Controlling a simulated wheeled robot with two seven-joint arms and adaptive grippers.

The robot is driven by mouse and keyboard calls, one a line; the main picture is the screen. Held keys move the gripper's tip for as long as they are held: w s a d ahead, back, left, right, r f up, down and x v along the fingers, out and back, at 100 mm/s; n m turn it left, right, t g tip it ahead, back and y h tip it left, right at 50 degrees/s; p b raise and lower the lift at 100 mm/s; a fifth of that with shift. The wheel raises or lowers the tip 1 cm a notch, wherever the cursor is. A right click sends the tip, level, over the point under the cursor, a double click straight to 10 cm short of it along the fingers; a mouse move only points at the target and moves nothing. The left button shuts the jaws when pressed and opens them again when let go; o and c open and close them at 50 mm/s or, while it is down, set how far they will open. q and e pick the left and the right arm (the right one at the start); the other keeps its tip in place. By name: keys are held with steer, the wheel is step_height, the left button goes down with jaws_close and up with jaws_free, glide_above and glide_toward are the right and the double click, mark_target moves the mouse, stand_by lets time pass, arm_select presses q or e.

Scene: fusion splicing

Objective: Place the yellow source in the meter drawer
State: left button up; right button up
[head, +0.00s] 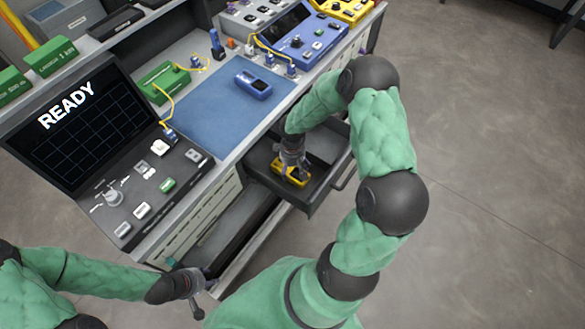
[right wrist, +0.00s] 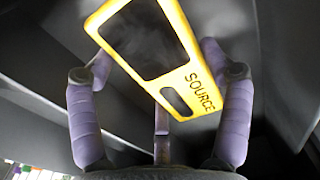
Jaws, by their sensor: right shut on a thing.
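The yellow source (head: 291,172) is down inside the open meter drawer (head: 313,204) in the head view. In the right wrist view the source (right wrist: 160,100) shows its dark screen and the label SOURCE, tilted between the fingers. I cannot tell whether the source touches the drawer floor. My left gripper (head: 199,299) is low at the bench front, near a lower open drawer (head: 225,245); its fingers are too small to judge.
A blue handheld meter (head: 253,84) lies on the blue mat (head: 205,118). The splicer screen (head: 70,125) reads READY at the left. Green boxes (head: 50,57) stand on the shelf behind. The drawer's walls are close around my right gripper. The floor to the right is clear.

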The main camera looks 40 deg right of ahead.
steer(key=o, duration=1.3)
steer(key=shift+f, duration=0.1)
steer(key=shift+r, duration=0.45)
step_height(320, 180, up, 11)
steer(key=p, duration=0.5)
steer(key=shift+r, duration=0.2)
